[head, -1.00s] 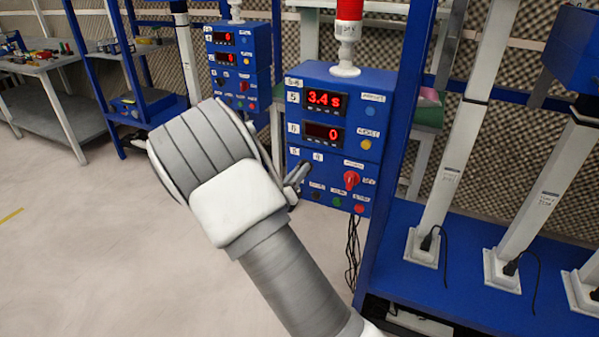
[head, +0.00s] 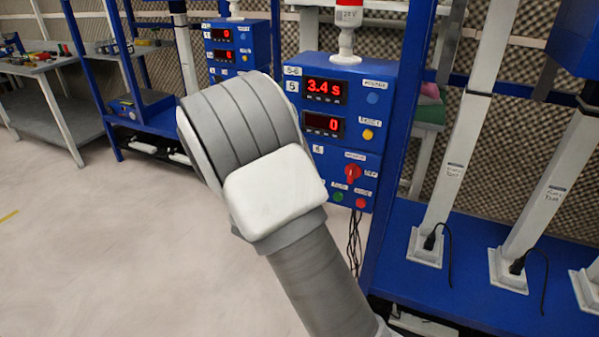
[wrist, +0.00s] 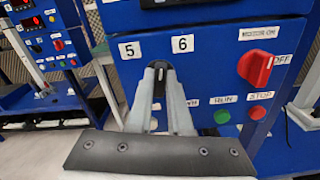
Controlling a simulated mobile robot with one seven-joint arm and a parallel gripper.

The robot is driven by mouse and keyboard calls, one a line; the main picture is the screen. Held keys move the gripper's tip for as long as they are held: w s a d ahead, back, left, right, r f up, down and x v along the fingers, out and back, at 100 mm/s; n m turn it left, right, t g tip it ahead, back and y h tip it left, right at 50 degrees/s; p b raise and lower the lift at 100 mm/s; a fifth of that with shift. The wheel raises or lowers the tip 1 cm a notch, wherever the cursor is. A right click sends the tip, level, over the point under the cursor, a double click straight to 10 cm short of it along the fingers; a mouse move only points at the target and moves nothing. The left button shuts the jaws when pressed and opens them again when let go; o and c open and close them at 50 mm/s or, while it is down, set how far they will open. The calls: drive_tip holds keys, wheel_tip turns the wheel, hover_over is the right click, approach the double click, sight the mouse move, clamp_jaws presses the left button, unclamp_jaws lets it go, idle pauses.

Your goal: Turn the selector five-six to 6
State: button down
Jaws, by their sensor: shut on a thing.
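The selector five-six (wrist: 159,73) is a small dark knob on the blue control box (head: 376,148), below the labels 5 (wrist: 130,50) and 6 (wrist: 182,43). In the wrist view, my gripper (wrist: 159,72) has its two grey fingers closed on the knob's sides. The fingers cover much of the knob, and I cannot tell exactly where it points. In the head view, my own arm hides the selector and the fingers.
A red rotary switch (wrist: 256,68) sits right of the selector, above the green button (wrist: 222,117) and red button (wrist: 257,112). A display (head: 324,91) reads 3.4 s; the one below (head: 323,124) reads 0. A blue frame with white posts (head: 452,160) stands at right.

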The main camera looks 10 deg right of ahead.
drive_tip(key=shift+f+m+b, duration=0.1)
drive_tip(key=shift+m+b, duration=1.35)
drive_tip(key=shift+m, duration=0.25)
drive_tip(key=c, duration=0.8)
unclamp_jaws()
drive_tip(key=shift+c, duration=0.2)
drive_tip(key=shift+s, duration=0.1)
drive_tip(key=p+v, duration=0.3)
drive_tip(key=v, duration=1.4)
drive_tip(key=shift+s, duration=0.1)
